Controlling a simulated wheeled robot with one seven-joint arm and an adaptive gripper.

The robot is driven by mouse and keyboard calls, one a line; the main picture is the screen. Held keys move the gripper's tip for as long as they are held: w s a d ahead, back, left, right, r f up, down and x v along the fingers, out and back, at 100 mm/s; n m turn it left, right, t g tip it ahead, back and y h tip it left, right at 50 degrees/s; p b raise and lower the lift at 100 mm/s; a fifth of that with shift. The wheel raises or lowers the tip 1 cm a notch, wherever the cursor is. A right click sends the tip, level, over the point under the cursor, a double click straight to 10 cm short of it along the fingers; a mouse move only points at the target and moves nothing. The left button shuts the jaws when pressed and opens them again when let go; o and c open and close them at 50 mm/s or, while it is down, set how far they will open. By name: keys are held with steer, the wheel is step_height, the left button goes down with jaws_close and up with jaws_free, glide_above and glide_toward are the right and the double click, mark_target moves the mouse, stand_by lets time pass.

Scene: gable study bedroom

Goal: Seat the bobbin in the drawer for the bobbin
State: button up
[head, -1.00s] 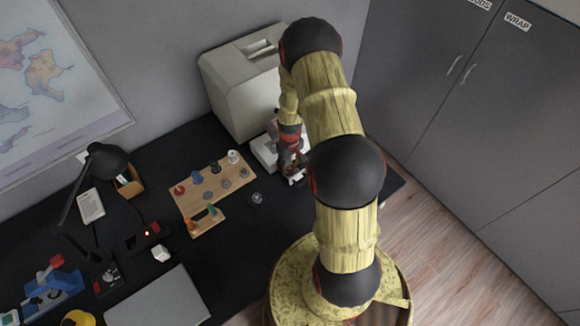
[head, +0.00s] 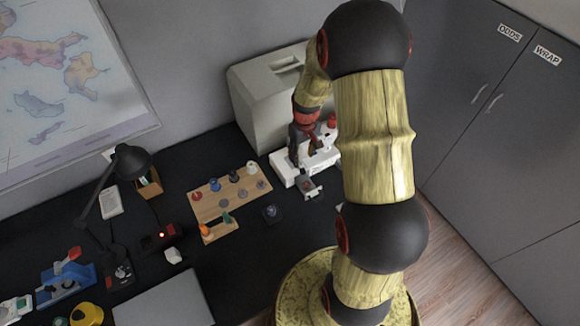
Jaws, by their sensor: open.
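A white machine (head: 281,170) stands on the dark desk in front of a pale grey case. A small grey drawer-like part (head: 312,191) sticks out from its front; something dark shows on it, too small to tell if it is a bobbin. My gripper (head: 296,163) points down just behind and left of this part, over the machine, and looks apart from it. Its fingers are dark and small in the view; I see nothing held between them. A small dark round piece on a square base (head: 271,212) stands on the desk left of the drawer.
A wooden board (head: 211,209) with several coloured pegs or spools lies to the left. The pale grey case (head: 262,100) rises behind the machine. A black lamp (head: 132,160), a laptop (head: 165,305) and grey cabinets (head: 480,150) stand around.

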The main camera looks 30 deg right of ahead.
steer(key=s+a+r+t, duration=0.1)
steer(key=s+a+r, duration=0.1)
steer(key=a+r, duration=0.65)
steer(key=s+a+r+t, duration=0.2)
steer(key=s+a+r, duration=0.1)
steer(key=r, duration=1)
steer(key=s+a+r+t, duration=0.1)
steer(key=s+a+r, duration=0.3)
steer(key=s, duration=0.3)
steer(key=s+a+r+t, duration=0.1)
steer(key=s+a+r, duration=0.4)
steer(key=s, duration=0.2)
steer(key=shift+r+n, duration=0.3)
steer(key=shift+r, duration=0.1)
